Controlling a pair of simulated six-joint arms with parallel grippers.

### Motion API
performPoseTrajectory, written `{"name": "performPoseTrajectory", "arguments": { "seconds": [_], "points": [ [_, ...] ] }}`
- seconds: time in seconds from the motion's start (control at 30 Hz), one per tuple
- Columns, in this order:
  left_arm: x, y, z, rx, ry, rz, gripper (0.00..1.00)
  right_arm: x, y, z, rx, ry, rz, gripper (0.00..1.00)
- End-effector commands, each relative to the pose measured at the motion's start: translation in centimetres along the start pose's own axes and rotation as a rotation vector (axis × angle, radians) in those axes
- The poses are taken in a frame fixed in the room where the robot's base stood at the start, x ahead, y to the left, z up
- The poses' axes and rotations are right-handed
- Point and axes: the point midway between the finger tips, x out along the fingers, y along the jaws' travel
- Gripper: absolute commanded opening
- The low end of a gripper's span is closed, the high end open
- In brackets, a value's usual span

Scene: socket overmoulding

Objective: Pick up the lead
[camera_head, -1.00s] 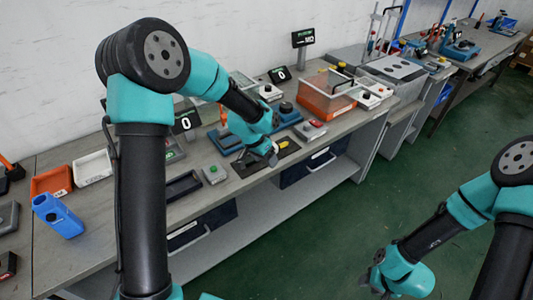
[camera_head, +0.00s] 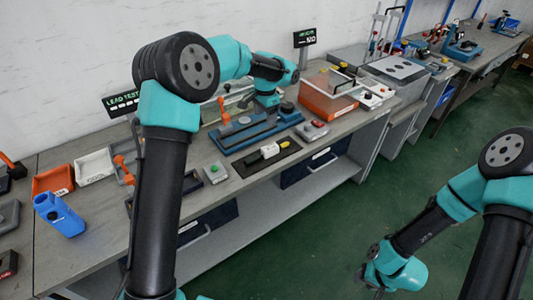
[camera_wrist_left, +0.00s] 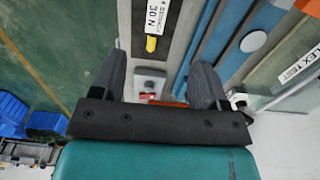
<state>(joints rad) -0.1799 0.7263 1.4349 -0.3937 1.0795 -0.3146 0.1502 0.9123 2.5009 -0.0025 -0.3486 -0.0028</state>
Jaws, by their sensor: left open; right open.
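No lead can be picked out for certain. A yellow piece (camera_wrist_left: 151,44) also shows on a dark strip in the left wrist view, next to a white label. My right gripper (camera_head: 370,282) is open and low over the green floor.
A blue fixture (camera_head: 242,136) with an orange handle stands behind the mat. An orange-based clear bin (camera_head: 328,104) stands further right. Red and white trays are at left.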

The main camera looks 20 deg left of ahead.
Motion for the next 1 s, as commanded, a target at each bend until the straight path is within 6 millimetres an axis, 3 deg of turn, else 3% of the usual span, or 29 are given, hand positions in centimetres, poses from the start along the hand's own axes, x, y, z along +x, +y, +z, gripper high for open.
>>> {"name": "performPoseTrajectory", "arguments": {
  "seconds": [0.7,1.0],
  "points": [
    [11.0,0.1,0.0,0.000,-0.001,0.002,0.68,0.0,0.0,0.0,0.000,0.000,0.000,0.43],
    [12.0,0.0,0.0,0.000,0.000,0.001,0.68,0.0,0.0,0.0,0.000,0.000,0.000,0.43]
  ]
}}
